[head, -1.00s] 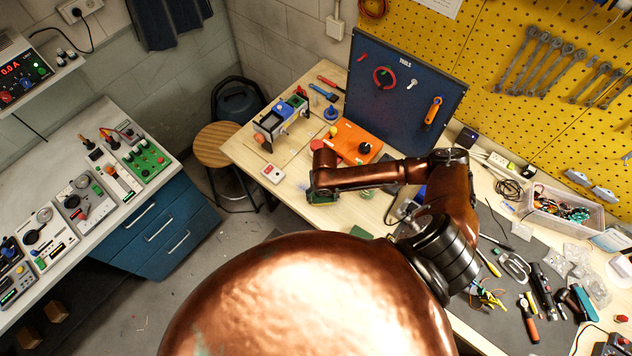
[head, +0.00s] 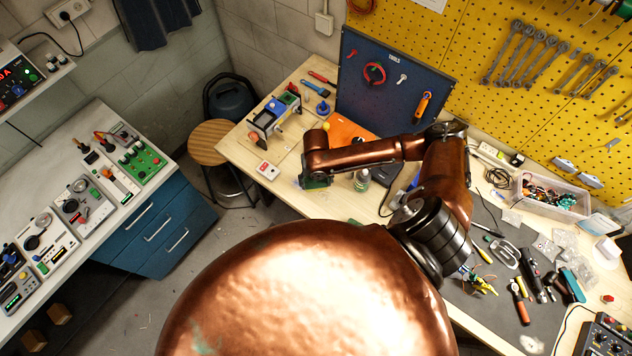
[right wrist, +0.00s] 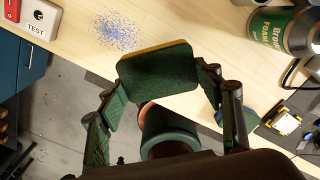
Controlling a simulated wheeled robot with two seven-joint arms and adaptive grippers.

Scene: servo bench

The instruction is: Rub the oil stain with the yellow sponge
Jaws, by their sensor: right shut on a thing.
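My right gripper (head: 316,182) is over the front part of the wooden bench, mostly hidden under its own arm in the head view. In the right wrist view the gripper (right wrist: 160,76) is shut on a sponge (right wrist: 158,72) with a dark green pad and a thin yellow edge. A patch of blue specks (right wrist: 117,31) lies on the bench just beyond the sponge, apart from it in the picture. It is the only stain-like mark I make out; whether it is oil I cannot tell. Whether the sponge touches the bench is unclear. My left gripper is out of view.
A green-labelled foam bottle (right wrist: 285,30) stands right of the gripper; the head view also shows it (head: 361,179). A white TEST box (right wrist: 39,18) is at left. A green-blue item (right wrist: 243,119) lies near the bench's front edge. A blue tool panel (head: 393,85) stands behind.

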